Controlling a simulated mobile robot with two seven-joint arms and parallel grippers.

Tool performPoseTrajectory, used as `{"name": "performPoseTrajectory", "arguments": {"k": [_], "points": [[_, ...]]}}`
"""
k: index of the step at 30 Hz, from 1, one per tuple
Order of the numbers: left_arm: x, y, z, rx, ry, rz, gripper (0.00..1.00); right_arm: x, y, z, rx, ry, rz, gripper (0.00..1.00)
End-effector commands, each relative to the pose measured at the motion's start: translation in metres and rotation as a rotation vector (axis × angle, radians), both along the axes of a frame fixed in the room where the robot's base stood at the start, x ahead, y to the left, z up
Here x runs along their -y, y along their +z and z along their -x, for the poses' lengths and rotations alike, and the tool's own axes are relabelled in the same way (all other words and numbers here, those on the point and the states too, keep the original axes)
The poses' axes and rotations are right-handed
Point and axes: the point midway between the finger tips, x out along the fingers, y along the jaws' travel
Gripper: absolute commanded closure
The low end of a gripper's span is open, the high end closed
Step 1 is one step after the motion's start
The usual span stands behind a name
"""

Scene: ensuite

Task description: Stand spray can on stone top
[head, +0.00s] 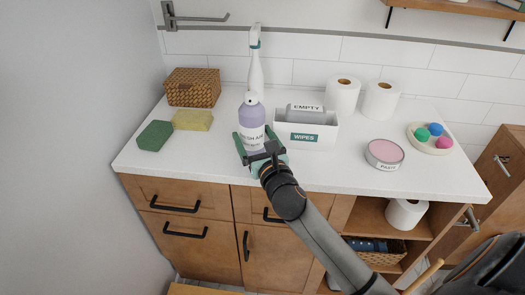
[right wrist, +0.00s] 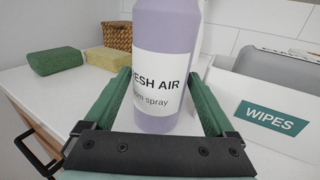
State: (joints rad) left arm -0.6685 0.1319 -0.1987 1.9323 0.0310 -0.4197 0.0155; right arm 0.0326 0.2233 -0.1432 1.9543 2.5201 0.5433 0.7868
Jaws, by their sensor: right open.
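The spray can (head: 251,116) is lavender with a white label reading "FRESH AIR". It stands upright on the white stone top (head: 215,155) in front of a white spray bottle (head: 256,72). My right gripper (head: 256,136) is open, its green fingers on either side of the can. In the right wrist view the can (right wrist: 163,50) stands between the two fingertips (right wrist: 160,85), with a gap visible on the right side. Its top is cut off there. My left gripper is not in view.
A white wipes box (head: 322,130) stands close to the can's right. A green sponge (head: 155,135), yellow sponge (head: 193,120) and wicker basket (head: 193,87) are at left. Paper rolls (head: 343,98), a pink tin (head: 385,152) and a bowl (head: 430,145) are at right. The counter's front strip is mostly clear.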

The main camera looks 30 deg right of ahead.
Motion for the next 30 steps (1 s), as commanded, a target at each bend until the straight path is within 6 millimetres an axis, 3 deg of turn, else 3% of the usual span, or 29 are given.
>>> {"name": "performPoseTrajectory", "arguments": {"k": [12, 18, 23, 26, 30], "points": [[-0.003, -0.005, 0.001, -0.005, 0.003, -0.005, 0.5, -0.014, -0.002, 0.079, -0.003, 0.0, -0.002, 0.1], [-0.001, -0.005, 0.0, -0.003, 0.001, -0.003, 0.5, -0.018, -0.001, 0.103, -0.001, 0.001, -0.002, 0.1], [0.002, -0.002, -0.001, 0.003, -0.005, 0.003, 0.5, -0.019, 0.0, 0.11, 0.002, -0.001, 0.02, 0.1], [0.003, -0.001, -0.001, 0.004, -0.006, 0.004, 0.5, -0.02, -0.001, 0.112, 0.01, -0.003, 0.121, 0.1], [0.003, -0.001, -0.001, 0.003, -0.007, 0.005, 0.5, -0.027, -0.003, 0.117, 0.031, 0.007, 0.431, 0.1]]}}
